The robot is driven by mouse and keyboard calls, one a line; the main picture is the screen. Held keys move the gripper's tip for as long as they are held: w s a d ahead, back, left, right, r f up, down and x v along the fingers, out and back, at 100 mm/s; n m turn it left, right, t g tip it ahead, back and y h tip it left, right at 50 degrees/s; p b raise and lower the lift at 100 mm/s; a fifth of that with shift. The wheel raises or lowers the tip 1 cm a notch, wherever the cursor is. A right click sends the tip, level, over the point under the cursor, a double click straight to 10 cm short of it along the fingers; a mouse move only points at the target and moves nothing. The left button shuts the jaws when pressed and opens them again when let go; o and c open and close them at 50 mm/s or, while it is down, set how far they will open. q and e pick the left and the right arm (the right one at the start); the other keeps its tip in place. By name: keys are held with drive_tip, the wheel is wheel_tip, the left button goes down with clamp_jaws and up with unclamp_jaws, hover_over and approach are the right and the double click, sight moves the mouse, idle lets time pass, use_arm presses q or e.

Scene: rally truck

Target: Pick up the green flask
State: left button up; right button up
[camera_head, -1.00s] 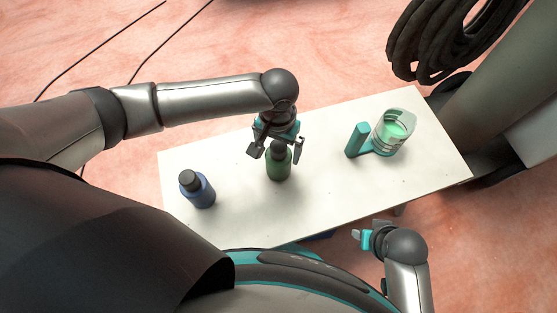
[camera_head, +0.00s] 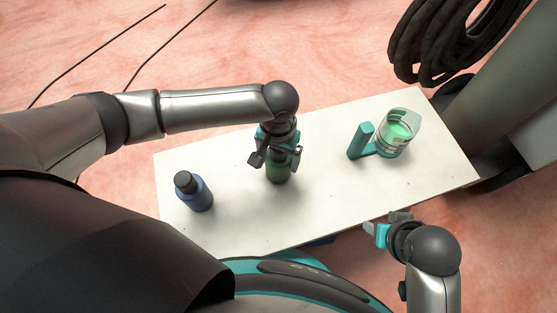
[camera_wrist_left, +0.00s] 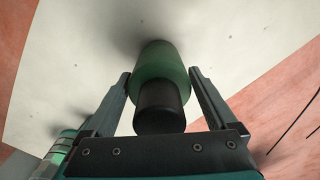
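The green flask (camera_head: 279,174) stands on the white table, its black cap mostly hidden by my left gripper in the head view. My left gripper (camera_head: 275,160) is above it with its fingers around the cap and upper part. In the left wrist view the green flask (camera_wrist_left: 160,72) with its black cap (camera_wrist_left: 160,106) lies between the two open fingers (camera_wrist_left: 160,85), with a gap at the right finger and little or none visible at the left. My right gripper (camera_head: 384,230) is off the table's front edge, away from the flask; its finger opening is unclear.
The white table (camera_head: 235,225) also holds a blue flask (camera_head: 197,194) at the left and a teal-handled clear jug (camera_head: 393,138) with green contents at the right. A coil of dark hose (camera_head: 440,40) hangs at the back right. Space around the green flask is clear.

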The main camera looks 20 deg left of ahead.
use_arm(q)
clamp_jaws()
idle(0.5)
drive_tip(key=shift+r, duration=0.1)
